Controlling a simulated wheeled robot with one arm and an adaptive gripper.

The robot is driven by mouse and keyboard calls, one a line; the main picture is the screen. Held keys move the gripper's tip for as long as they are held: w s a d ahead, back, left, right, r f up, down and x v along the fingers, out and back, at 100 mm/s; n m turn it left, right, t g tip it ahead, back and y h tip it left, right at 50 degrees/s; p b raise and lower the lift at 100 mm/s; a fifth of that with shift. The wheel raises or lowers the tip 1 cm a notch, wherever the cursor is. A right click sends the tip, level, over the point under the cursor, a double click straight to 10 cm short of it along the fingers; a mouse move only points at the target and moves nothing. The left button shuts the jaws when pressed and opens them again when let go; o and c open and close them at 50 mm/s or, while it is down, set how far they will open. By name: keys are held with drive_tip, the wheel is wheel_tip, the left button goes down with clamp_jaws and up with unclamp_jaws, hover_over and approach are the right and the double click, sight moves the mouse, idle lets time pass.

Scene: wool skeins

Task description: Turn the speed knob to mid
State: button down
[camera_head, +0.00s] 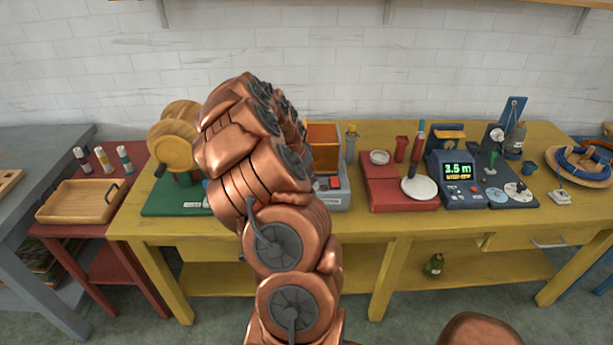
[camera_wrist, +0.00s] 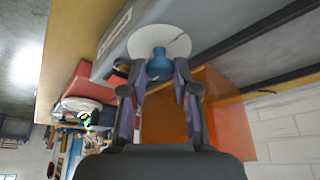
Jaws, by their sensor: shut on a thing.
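The blue speed knob (camera_wrist: 160,62) sits on a round white dial plate (camera_wrist: 178,42) on the face of a grey machine (camera_wrist: 120,42). In the wrist view my gripper (camera_wrist: 160,72) has one finger on each side of the knob and is shut on it. The plate's markings and the knob's pointer cannot be read. In the head view the grey machine (camera_head: 341,198) shows a red button (camera_head: 336,183) and an orange box (camera_head: 323,148). My copper arm hides the knob, the dial and my gripper there.
The orange box (camera_wrist: 205,105) stands close beside my fingers. Left of my arm are a green base (camera_head: 160,199) and wooden spool (camera_head: 172,150). Right of the machine are a red scale (camera_head: 398,196) and a blue counter (camera_head: 458,178) with a lit display. The yellow table's front strip is clear.

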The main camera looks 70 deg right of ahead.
drive_tip(key=shift+f+n+b, duration=0.1)
drive_tip(key=shift+n+b, duration=0.2)
drive_tip(key=shift+b, duration=0.05)
drive_tip(key=shift+s+a+f+n+t+b, duration=0.1)
drive_tip(key=shift+n+t+b, duration=0.4)
drive_tip(key=shift+n+b, duration=0.3)
drive_tip(key=n+t+b, duration=0.1)
drive_tip(key=n+b, duration=0.1)
drive_tip(key=n, duration=0.1)
drive_tip(key=n+t+b, duration=0.1)
drive_tip(key=n+b, duration=0.1)
drive_tip(key=n, duration=0.1)
drive_tip(key=shift+s+b, duration=0.15)
drive_tip(key=shift+b, duration=0.25)
drive_tip(key=n+t+b, duration=0.1)
drive_tip(key=n+b, duration=0.1)
drive_tip(key=n+t+y+b, duration=0.1)
drive_tip(key=n+b, duration=0.1)
drive_tip(key=n, duration=0.1)
drive_tip(key=shift+s+d, duration=0.1)
drive_tip(key=shift+d, duration=0.1)
drive_tip(key=shift+s+d+n+t+y+b, duration=0.15)
drive_tip(key=shift+n+y+b, duration=0.25)
drive_tip(key=shift+n+b, duration=0.55)
drive_tip(key=shift+a+n+t+y+b, duration=0.15)
drive_tip(key=shift+n+y+b, duration=0.35)
drive_tip(key=shift+n, duration=0.75)
